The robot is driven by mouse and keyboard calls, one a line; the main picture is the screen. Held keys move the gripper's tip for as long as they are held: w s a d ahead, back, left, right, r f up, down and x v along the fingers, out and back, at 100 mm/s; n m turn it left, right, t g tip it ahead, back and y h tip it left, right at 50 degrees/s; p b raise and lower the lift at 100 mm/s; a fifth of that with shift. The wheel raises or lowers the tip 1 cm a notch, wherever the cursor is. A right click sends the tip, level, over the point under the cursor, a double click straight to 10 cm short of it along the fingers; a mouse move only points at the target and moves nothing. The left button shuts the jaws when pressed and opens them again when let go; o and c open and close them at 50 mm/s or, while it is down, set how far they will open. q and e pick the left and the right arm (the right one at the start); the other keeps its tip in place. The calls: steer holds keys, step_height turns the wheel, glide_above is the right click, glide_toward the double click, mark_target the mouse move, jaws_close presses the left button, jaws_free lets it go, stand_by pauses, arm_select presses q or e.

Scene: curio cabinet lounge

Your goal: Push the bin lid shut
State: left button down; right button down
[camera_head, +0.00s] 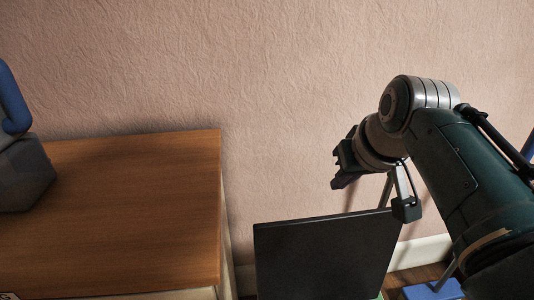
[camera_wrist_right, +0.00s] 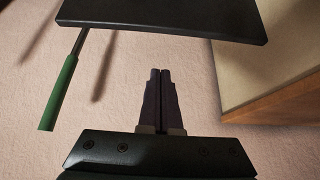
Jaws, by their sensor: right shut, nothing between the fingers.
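The bin lid (camera_head: 325,255) is a flat black panel standing raised and tilted beside the wooden cabinet, its lower part cut off by the picture's bottom edge. In the right wrist view the lid (camera_wrist_right: 165,14) crosses the top, beyond the fingertips and apart from them. My right gripper (camera_head: 340,178) hangs above the lid's right half, close to the wall. In the wrist view its fingers (camera_wrist_right: 160,75) are together with nothing between them. I cannot see the bin's body. My left gripper is not in view.
A wooden cabinet (camera_head: 120,200) stands left of the lid, with a dark grey block with a blue handle (camera_head: 22,175) on it. The pink wall (camera_head: 270,90) is close behind. A green-handled rod (camera_wrist_right: 60,95) shows in the wrist view. A blue object (camera_head: 430,290) lies low at right.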

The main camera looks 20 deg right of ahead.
steer(key=b+x, duration=0.4)
steer(key=x, duration=0.4)
steer(key=shift+s+a+r+p, duration=0.15)
steer(key=shift+s+a+p, duration=0.1)
steer(key=shift+s, duration=0.45)
steer(key=shift+s+a+r+p, duration=0.1)
steer(key=shift+s+p, duration=0.2)
steer(key=shift+s, duration=0.4)
steer(key=shift+s+a+r+p, duration=0.15)
steer(key=shift+s+a+p, duration=0.1)
steer(key=shift+s, duration=0.45)
steer(key=shift+d, duration=0.1)
